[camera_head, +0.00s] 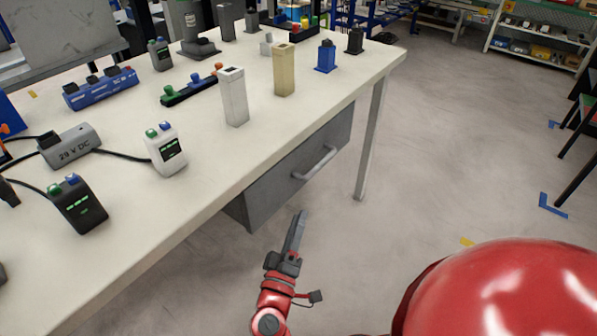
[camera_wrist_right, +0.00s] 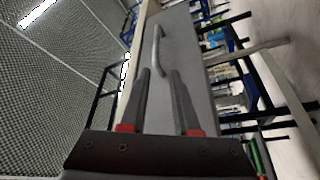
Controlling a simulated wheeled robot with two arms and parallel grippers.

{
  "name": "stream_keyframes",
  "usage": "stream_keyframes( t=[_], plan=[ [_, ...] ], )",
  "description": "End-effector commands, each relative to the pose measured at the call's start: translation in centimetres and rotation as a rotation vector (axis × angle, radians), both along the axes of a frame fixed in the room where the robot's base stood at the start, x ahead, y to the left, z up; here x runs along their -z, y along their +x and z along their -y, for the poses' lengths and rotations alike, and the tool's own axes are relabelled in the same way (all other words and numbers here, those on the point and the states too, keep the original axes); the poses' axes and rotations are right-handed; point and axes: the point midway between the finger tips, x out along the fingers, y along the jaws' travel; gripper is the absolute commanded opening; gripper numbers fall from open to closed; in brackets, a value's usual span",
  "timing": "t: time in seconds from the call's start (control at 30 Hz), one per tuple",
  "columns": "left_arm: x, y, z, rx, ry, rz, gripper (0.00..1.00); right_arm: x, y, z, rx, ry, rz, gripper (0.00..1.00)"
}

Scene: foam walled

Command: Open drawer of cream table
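The cream table (camera_head: 205,185) fills the left and middle of the head view. Under its near edge hangs a grey drawer (camera_head: 275,195) with a light bar handle (camera_head: 315,163); its front looks shut. My right gripper (camera_head: 301,215) is below and in front of the drawer, pointing up toward it, apart from the handle. In the right wrist view the two dark fingers (camera_wrist_right: 159,72) are apart with nothing between them. The handle (camera_wrist_right: 157,45) shows just beyond the fingertips, in front of the grey drawer front (camera_wrist_right: 185,70). My left gripper is not in view.
On the tabletop stand a white block (camera_head: 234,98), a beige block (camera_head: 284,70), a blue block (camera_head: 326,56), a grey power box (camera_head: 70,146) and several small devices. A table leg (camera_head: 371,140) stands right of the drawer.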

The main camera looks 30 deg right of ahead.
Motion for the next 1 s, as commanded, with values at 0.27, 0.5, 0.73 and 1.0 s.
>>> stream_keyframes(
  t=[0.27, 0.5, 0.73, 1.0],
  plan=[
    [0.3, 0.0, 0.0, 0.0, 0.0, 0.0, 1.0, -0.5, -0.2, 1.3, 0.038, 0.017, 0.033, 0.3],
    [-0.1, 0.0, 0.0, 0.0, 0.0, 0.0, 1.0, -1.2, 2.0, 4.1, 0.045, 0.015, 0.029, 0.3],
    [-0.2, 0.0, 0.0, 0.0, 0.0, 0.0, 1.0, -2.2, 5.4, 7.8, 0.044, 0.017, 0.03, 0.3],
    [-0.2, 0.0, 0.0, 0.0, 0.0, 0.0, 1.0, -3.3, 9.1, 11.7, 0.039, 0.018, 0.03, 0.3]
  ],
)
